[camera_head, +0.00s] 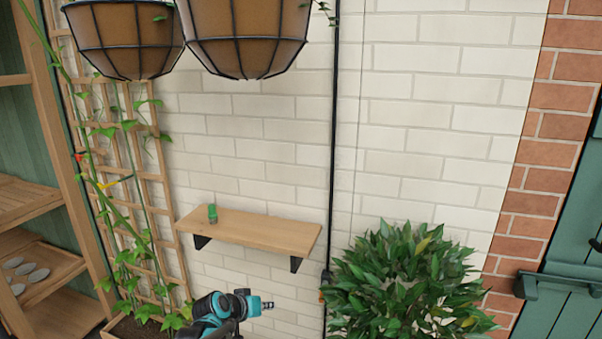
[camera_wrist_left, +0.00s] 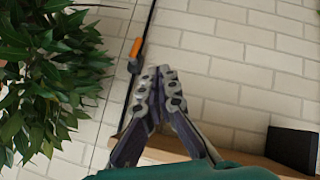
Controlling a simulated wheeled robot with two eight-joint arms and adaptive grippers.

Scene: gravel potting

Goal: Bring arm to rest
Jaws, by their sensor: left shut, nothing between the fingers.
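My left gripper (camera_head: 266,305) is low in the head view, below the wooden wall shelf (camera_head: 250,229) and left of the leafy bush. In the left wrist view the fingers of the left gripper (camera_wrist_left: 160,76) come together at their tips, shut and empty. The pale brick wall lies beyond them. Part of my left arm, teal and dark, shows at the bottom of the head view. My right gripper is in neither view.
A green item (camera_head: 212,214) stands on the shelf. The bush (camera_head: 405,285) is to the right, beside a dark pipe (camera_head: 332,150). Hanging baskets (camera_head: 125,40) are above. A trellis (camera_head: 165,200) and shelving (camera_head: 45,280) stand left. An orange part (camera_wrist_left: 137,48) shows near the fingers.

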